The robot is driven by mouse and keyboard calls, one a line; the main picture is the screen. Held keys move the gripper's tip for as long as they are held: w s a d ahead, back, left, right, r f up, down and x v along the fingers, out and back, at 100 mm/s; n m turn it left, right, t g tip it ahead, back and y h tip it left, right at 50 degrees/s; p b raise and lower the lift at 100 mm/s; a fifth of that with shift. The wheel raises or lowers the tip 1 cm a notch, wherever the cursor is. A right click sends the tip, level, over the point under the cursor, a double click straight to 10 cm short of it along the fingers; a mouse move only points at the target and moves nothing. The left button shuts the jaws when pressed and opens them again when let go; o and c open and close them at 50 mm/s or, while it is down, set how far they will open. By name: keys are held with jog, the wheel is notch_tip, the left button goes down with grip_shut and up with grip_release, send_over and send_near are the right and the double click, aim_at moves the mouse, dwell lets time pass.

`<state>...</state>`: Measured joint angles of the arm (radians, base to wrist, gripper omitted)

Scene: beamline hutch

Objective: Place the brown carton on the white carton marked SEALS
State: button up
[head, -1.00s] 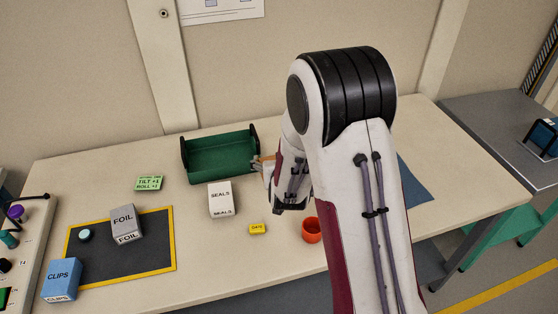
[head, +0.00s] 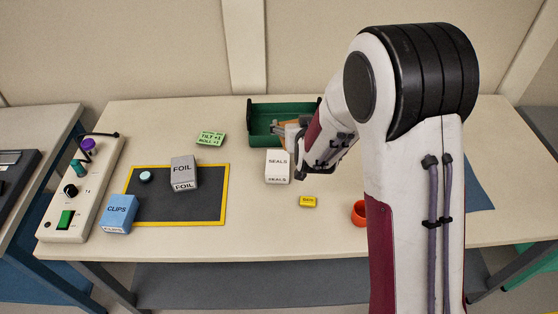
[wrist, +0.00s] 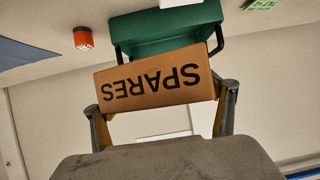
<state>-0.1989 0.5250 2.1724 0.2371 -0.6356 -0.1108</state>
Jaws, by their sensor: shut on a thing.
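The brown carton, marked SPARES (wrist: 155,82), is between the two fingers of my gripper (wrist: 162,110) in the wrist view, its lettering upside down. My gripper is shut on it. In the head view only a small brown part of the carton (head: 288,124) shows, in front of the green tray; my arm hides the rest. The white carton marked SEALS (head: 278,166) stands on the table, apart from my gripper, nearer the camera and slightly left of the brown carton.
The green tray (head: 258,132) stands behind the SEALS carton. The grey FOIL carton (head: 183,170) and blue CLIPS carton (head: 118,214) are left, by a yellow-edged dark mat (head: 207,208).

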jog(key=a+r+n+y, duration=0.1)
jog(key=a+y, duration=0.1)
jog(key=a, duration=0.4)
jog(key=shift+a+n, duration=0.35)
jog(key=shift+n, duration=0.05)
send_over(275, 154)
jog(key=shift+f, duration=3)
jog(key=shift+f, duration=0.1)
jog(key=shift+f, duration=1.8)
jog(key=shift+f, duration=0.15)
jog(key=o, duration=1.4)
